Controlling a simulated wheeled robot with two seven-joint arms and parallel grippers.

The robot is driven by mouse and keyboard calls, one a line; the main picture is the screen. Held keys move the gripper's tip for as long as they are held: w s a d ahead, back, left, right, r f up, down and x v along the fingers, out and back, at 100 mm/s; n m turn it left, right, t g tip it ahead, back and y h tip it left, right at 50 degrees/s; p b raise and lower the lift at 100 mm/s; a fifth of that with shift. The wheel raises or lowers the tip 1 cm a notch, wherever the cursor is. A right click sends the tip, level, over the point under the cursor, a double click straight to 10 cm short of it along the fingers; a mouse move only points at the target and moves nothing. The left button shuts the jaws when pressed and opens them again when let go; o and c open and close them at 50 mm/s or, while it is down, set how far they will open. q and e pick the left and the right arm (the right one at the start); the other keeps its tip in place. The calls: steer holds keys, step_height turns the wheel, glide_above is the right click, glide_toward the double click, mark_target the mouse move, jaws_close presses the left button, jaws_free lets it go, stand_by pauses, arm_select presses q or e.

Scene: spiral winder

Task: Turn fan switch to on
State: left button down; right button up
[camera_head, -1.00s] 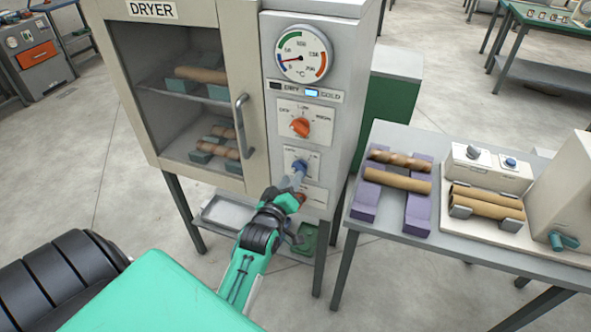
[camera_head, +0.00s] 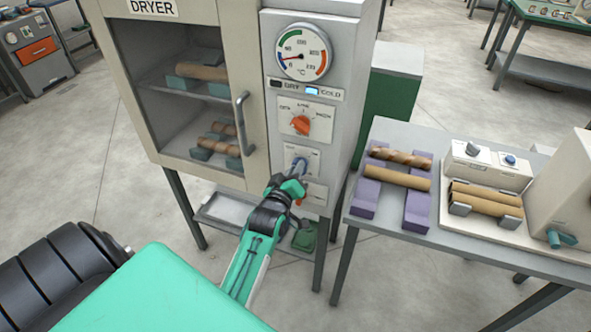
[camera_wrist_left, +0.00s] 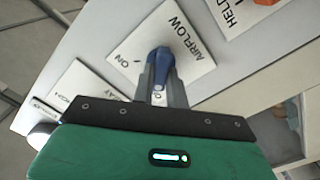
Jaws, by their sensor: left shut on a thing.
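The fan switch is a blue knob (camera_head: 300,164) on a white plate low on the dryer's control panel. In the left wrist view the knob (camera_wrist_left: 161,64) sits on a plate (camera_wrist_left: 190,42) reading AIRFLOW, with ON printed near its left side. My left gripper (camera_head: 297,175) is at the panel; in the left wrist view its fingers (camera_wrist_left: 160,86) are shut on the knob, one on each side. The fingers hide part of the knob and plate, so its exact setting is hard to read. My right gripper is not in view.
An orange selector (camera_head: 301,124) and a round gauge (camera_head: 303,53) are above the knob. The dryer door (camera_head: 233,85) with its handle (camera_head: 243,124) is shut, to the left. A grey table (camera_head: 385,229) with tubes and a machine stands close on the right.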

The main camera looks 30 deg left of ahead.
arm_select(q)
steer(key=m+p, duration=0.1)
steer(key=m, duration=0.4)
steer(key=m+p, duration=0.2)
steer(key=m, duration=0.3)
steer(key=m+p, duration=0.1)
steer(key=m, duration=0.4)
steer(key=shift+w+d+m, duration=0.1)
steer(key=shift+d+m, duration=0.3)
stand_by(0.4)
steer(key=c, duration=1.4)
jaws_free()
